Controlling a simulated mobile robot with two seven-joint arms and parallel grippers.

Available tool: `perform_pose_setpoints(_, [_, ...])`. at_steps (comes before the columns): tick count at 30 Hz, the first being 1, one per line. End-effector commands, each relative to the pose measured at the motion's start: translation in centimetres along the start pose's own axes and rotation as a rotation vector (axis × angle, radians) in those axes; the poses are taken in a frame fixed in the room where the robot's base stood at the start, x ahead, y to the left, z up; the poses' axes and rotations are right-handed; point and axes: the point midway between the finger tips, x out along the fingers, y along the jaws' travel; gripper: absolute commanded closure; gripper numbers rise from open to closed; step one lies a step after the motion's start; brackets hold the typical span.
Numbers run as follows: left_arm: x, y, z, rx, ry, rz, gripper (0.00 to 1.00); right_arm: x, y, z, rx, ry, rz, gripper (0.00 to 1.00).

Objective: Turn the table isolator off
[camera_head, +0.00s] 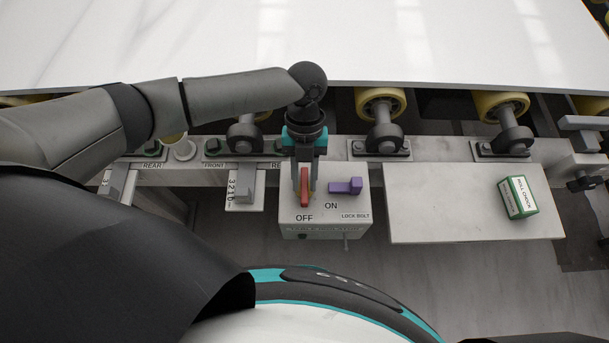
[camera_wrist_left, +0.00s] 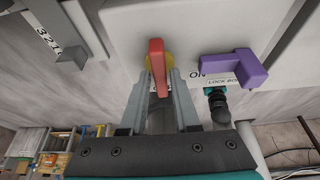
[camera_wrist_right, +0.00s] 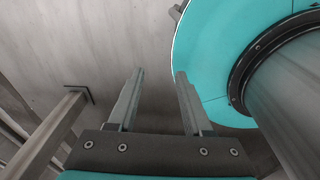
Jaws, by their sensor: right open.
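The table isolator is a pale box (camera_head: 290,212) below the rail, labelled ON and OFF. Its red handle (camera_head: 304,188) lies lengthwise, its near end towards the OFF label. A yellow disc sits behind the handle (camera_wrist_left: 157,62) in the left wrist view. My left gripper (camera_head: 305,186) reaches down from above, one finger on each side of the handle, close against it; contact is hard to make out. A purple lock bolt (camera_head: 346,187) sits right of the handle, beside the ON label. My right gripper (camera_wrist_right: 159,75) is open and empty, seen only in its own wrist view.
A white slab (camera_head: 300,45) lies along the back, above yellow rollers (camera_head: 380,102). A pale shelf (camera_head: 450,215) to the right bears a green and white box (camera_head: 517,197). Small levers (camera_head: 243,188) marked with numbers stand left of the isolator.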

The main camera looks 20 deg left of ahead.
Motion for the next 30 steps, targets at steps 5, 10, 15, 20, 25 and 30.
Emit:
perform_pose_setpoints(5, [0.0,0.0,0.0,-0.002,0.001,-0.001,0.5,0.0,-0.1,0.0,0.0,0.0,-0.002,0.5])
perform_pose_setpoints(10, [0.0,0.0,0.0,-0.002,0.001,-0.001,0.5,0.0,-0.1,0.0,0.0,0.0,-0.002,0.5])
perform_pose_setpoints(15, [-0.7,0.0,0.0,-0.003,0.0,-0.003,0.5,-0.2,-0.1,0.0,-0.001,-0.001,-0.002,0.5])
perform_pose_setpoints(20, [-3.4,-0.1,0.0,-0.002,-0.003,-0.003,0.5,-0.9,-0.2,0.0,-0.003,-0.003,-0.003,0.5])
perform_pose_setpoints(25, [-7.7,0.0,0.0,-0.003,-0.003,-0.004,0.5,-1.8,-1.0,0.6,-0.003,-0.015,-0.013,0.5])
perform_pose_setpoints(30, [-11.5,-0.1,0.0,-0.002,-0.003,-0.004,0.5,-2.5,-1.7,1.0,-0.003,-0.023,-0.023,0.5])
